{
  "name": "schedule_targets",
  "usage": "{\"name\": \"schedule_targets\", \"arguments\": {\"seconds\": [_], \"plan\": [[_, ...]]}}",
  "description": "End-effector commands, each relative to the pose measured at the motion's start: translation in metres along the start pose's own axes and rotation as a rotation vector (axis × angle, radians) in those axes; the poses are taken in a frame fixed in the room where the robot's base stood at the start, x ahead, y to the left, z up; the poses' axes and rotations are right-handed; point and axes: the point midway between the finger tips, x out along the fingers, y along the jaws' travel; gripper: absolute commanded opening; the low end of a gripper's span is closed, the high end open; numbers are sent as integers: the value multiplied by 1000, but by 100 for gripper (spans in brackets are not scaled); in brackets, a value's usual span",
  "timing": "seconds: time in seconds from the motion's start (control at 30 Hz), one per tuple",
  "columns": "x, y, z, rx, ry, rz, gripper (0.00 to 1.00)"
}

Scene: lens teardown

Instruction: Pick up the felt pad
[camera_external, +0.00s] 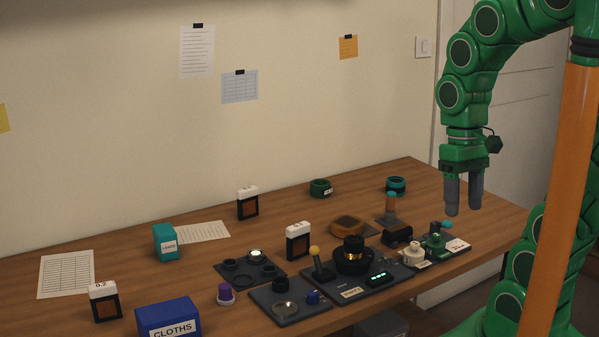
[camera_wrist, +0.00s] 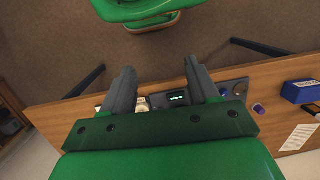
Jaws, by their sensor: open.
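I cannot tell for certain which thing is the felt pad; none in either view is clearly one. A dark flat square (camera_external: 236,281) with several rings on it lies mid-bench in the external view. A brown shallow tray (camera_external: 347,222) lies farther back to its right. My gripper (camera_external: 464,212) hangs in the air toward the bench's right end, fingers down, apart and empty. In the wrist view its two fingers (camera_wrist: 160,72) stand apart with nothing between them, and parts of the bench show beyond.
Bare wood shows along the back.

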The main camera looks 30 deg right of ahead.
Motion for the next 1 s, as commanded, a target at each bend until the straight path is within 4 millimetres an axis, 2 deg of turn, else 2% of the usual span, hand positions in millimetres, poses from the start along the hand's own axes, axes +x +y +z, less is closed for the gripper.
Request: {"name": "schedule_targets", "arguments": {"seconds": [0.4, 1.0], "plan": [[10, -79, -58, 73, -111, -226, 60], [28, -179, -141, 286, -315, -513, 60]]}}
